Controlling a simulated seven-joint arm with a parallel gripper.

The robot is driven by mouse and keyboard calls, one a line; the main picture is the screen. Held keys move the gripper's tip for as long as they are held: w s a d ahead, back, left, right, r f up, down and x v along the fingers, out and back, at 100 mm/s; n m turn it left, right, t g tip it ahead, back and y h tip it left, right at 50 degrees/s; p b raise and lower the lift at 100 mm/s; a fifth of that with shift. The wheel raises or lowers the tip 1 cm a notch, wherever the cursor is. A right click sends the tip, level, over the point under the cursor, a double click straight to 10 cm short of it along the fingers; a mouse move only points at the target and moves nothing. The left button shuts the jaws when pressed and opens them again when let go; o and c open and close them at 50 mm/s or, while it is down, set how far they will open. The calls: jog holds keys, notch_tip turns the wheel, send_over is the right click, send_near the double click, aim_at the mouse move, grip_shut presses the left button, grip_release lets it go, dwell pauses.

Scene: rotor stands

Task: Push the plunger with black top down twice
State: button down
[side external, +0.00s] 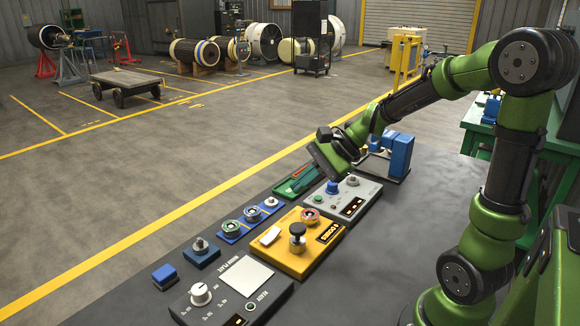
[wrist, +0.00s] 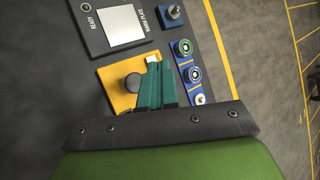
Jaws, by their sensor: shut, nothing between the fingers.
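The plunger with the black top (side external: 297,233) stands upright on a yellow box (side external: 272,258), its round cap raised above the box. In the wrist view the black cap (wrist: 132,83) shows just left of my teal fingers. My gripper (wrist: 160,68) is shut and empty, and its fingers cover part of the yellow box (wrist: 112,78) in that view. In the side view my gripper (side external: 325,162) is beyond the plunger, up and to the right of it, apart from it. Its fingertips are hard to make out there.
The yellow box also has a white switch (side external: 270,236) and a red-ringed button (side external: 310,215). A grey box with a blue knob (side external: 332,187), a blue plate with ringed buttons (side external: 232,228), a green tray (side external: 290,187) and a warm-plate unit (side external: 225,300) stand close by.

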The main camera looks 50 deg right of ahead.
send_near(296, 228)
jog(key=w+a, duration=0.1)
jog(key=w+a+f, duration=0.1)
jog(key=w, duration=0.1)
jog(key=w+a+f, duration=0.1)
jog(key=shift+w+a+f, duration=0.15)
jog(key=shift+a+f, duration=0.1)
jog(key=shift+a, duration=0.15)
jog(key=shift+f, duration=0.1)
dwell(1.6)
jog(key=shift+f, duration=0.3)
jog(key=shift+f, duration=1.15)
dwell(0.9)
jog(key=shift+r, duration=1.6)
jog(key=shift+r, duration=2.5)
